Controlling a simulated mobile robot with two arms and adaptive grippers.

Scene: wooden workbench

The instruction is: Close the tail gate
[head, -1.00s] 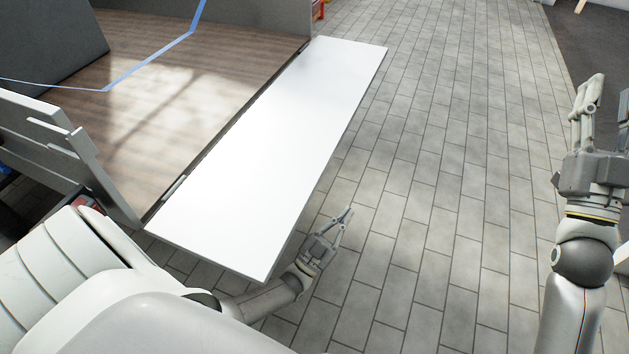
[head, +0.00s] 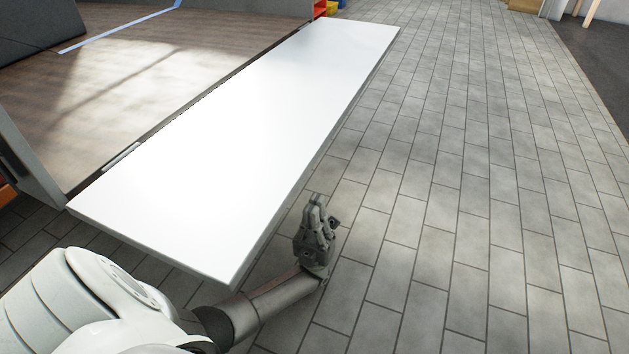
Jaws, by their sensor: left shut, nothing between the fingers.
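The tail gate (head: 235,135) is a long white panel. It lies folded down, about level, along the open edge of the wood-floored bed (head: 120,95). My left gripper (head: 316,203) is just right of the gate's outer long edge, towards its near end, over the floor. Its fingers are together and hold nothing. My left arm passes by the gate's near corner. I cannot tell whether the gripper touches the gate. My right gripper is out of view.
A grey side wall (head: 30,150) stands at the near end of the bed. A blue strap (head: 115,32) lies across the bed floor. Grey floor tiles (head: 480,190) to the right are clear.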

